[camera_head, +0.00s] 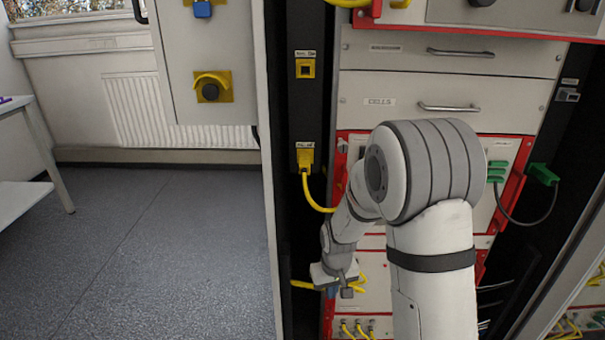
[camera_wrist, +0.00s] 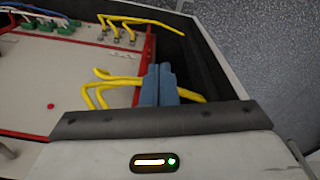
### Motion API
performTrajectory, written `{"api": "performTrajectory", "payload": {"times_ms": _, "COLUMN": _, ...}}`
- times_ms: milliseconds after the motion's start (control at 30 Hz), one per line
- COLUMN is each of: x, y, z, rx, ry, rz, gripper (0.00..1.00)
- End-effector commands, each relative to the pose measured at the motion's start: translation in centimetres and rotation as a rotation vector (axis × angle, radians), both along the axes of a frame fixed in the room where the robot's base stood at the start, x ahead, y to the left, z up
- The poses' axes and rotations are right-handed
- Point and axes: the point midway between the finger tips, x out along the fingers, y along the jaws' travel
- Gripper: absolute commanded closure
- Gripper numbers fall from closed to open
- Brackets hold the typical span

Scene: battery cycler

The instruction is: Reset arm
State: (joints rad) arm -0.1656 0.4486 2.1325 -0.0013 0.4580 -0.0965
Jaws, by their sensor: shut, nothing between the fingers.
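My gripper (camera_head: 347,290) is low in front of the rack in the head view, left of my raised upper arm. In the wrist view its two blue-grey fingers (camera_wrist: 160,72) are pressed together with nothing held between them. Yellow cables (camera_wrist: 118,82) show beside and behind the fingers; I cannot tell whether they touch. My arm is bent and stretches across the front of the battery cycler rack (camera_head: 450,90), hiding much of its lower middle.
A yellow plug (camera_head: 305,157) with its cable sits on the black strip left of the rack. A green connector (camera_head: 543,174) with a dark cable is on the right. A cabinet door (camera_head: 215,70) stands at left. The grey floor (camera_head: 150,250) there is clear.

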Motion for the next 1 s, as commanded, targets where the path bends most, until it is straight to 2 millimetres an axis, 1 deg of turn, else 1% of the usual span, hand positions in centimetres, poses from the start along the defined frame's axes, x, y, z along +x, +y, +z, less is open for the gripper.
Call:
{"api": "performTrajectory", "payload": {"times_ms": 33, "x": -0.7, "y": -0.7, "z": 4.6, "rx": 0.003, "ry": -0.016, "rz": -0.018, "gripper": 1.0}}
{"api": "performTrajectory", "payload": {"times_ms": 67, "x": -1.3, "y": -1.1, "z": 6.3, "rx": 0.004, "ry": -0.02, "rz": -0.028, "gripper": 1.0}}
{"api": "performTrajectory", "payload": {"times_ms": 100, "x": -2.0, "y": -1.5, "z": 8.6, "rx": 0.005, "ry": -0.026, "rz": -0.04, "gripper": 1.0}}
{"api": "performTrajectory", "payload": {"times_ms": 167, "x": -3.2, "y": -2.2, "z": 11.9, "rx": 0.007, "ry": -0.034, "rz": -0.059, "gripper": 1.0}}
{"api": "performTrajectory", "payload": {"times_ms": 200, "x": -4.1, "y": -2.7, "z": 13.9, "rx": 0.008, "ry": -0.04, "rz": -0.072, "gripper": 1.0}}
{"api": "performTrajectory", "payload": {"times_ms": 267, "x": -5.5, "y": -3.3, "z": 17.0, "rx": 0.01, "ry": -0.048, "rz": -0.091, "gripper": 1.0}}
{"api": "performTrajectory", "payload": {"times_ms": 300, "x": -6.5, "y": -3.8, "z": 19.0, "rx": 0.011, "ry": -0.055, "rz": -0.104, "gripper": 1.0}}
{"api": "performTrajectory", "payload": {"times_ms": 367, "x": -8.0, "y": -4.4, "z": 21.8, "rx": 0.013, "ry": -0.063, "rz": -0.123, "gripper": 1.0}}
{"api": "performTrajectory", "payload": {"times_ms": 400, "x": -9.2, "y": -4.8, "z": 23.6, "rx": 0.014, "ry": -0.068, "rz": -0.136, "gripper": 1.0}}
{"api": "performTrajectory", "payload": {"times_ms": 467, "x": -10.8, "y": -5.3, "z": 26.2, "rx": 0.016, "ry": -0.077, "rz": -0.154, "gripper": 1.0}}
{"api": "performTrajectory", "payload": {"times_ms": 500, "x": -12.0, "y": -5.7, "z": 27.8, "rx": 0.017, "ry": -0.082, "rz": -0.168, "gripper": 1.0}}
{"api": "performTrajectory", "payload": {"times_ms": 600, "x": -14.9, "y": -6.4, "z": 31.4, "rx": 0.02, "ry": -0.096, "rz": -0.199, "gripper": 1.0}}
{"api": "performTrajectory", "payload": {"times_ms": 700, "x": -17.4, "y": -7.0, "z": 34.0, "rx": 0.021, "ry": -0.106, "rz": -0.225, "gripper": 1.0}}
{"api": "performTrajectory", "payload": {"times_ms": 733, "x": -18.0, "y": -7.1, "z": 34.6, "rx": 0.022, "ry": -0.111, "rz": -0.23, "gripper": 1.0}}
{"api": "performTrajectory", "payload": {"times_ms": 800, "x": -19.2, "y": -7.3, "z": 35.5, "rx": 0.023, "ry": -0.113, "rz": -0.242, "gripper": 1.0}}
{"api": "performTrajectory", "payload": {"times_ms": 900, "x": -20.3, "y": -7.5, "z": 36.3, "rx": 0.023, "ry": -0.117, "rz": -0.254, "gripper": 1.0}}
{"api": "performTrajectory", "payload": {"times_ms": 1000, "x": -20.8, "y": -7.6, "z": 36.4, "rx": 0.024, "ry": -0.118, "rz": -0.259, "gripper": 1.0}}
